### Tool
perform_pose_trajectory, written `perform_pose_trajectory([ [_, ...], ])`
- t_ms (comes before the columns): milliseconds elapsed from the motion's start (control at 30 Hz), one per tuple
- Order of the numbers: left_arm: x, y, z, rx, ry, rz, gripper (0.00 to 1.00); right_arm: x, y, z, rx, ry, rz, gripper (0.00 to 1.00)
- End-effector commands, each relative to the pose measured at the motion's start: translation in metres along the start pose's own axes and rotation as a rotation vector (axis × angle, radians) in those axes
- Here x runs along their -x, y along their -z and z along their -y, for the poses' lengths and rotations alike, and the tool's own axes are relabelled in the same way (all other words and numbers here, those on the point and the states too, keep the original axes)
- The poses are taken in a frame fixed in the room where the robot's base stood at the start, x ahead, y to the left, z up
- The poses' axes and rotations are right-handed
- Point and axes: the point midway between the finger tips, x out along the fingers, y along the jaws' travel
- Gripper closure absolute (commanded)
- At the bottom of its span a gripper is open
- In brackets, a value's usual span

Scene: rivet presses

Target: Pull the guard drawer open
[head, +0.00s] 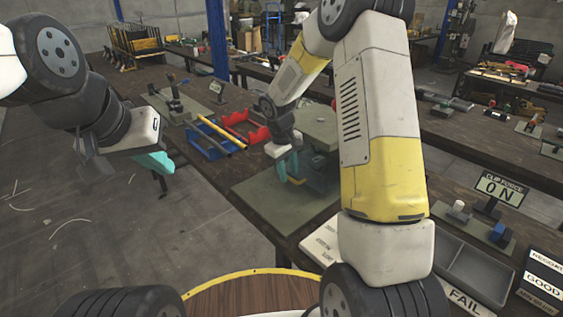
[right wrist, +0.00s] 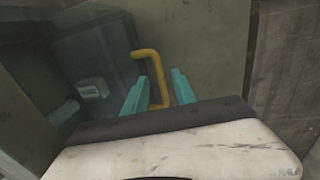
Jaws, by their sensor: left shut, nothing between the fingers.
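The guard drawer (right wrist: 95,60) is a dark grey, see-through box with a yellow bar handle (right wrist: 137,53) in the right wrist view. My right gripper (right wrist: 160,75) is open, with one teal finger on each side of the handle's long bar. A gap shows between the bar and the right finger; I cannot tell whether the left finger touches it. My left gripper (head: 156,163) is shut and empty over the floor at the left.
The press stands on a green mat (head: 275,205) on the dark bench. A blue bin (head: 203,143) and a red bin (head: 245,128) lie behind it. An ON sign (head: 500,190) and a grey tray marked FAIL (head: 465,268) are at right. Open floor lies at left.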

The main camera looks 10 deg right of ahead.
Motion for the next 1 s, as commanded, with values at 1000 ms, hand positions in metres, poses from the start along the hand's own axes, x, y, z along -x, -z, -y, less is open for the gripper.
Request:
perform_pose_trajectory([
  [1000,0.0000,0.0000,0.0000,0.000,0.000,0.000,1.00,-0.0051,0.0001,-0.0004,-0.001,-0.001,-0.001,1.00],
])
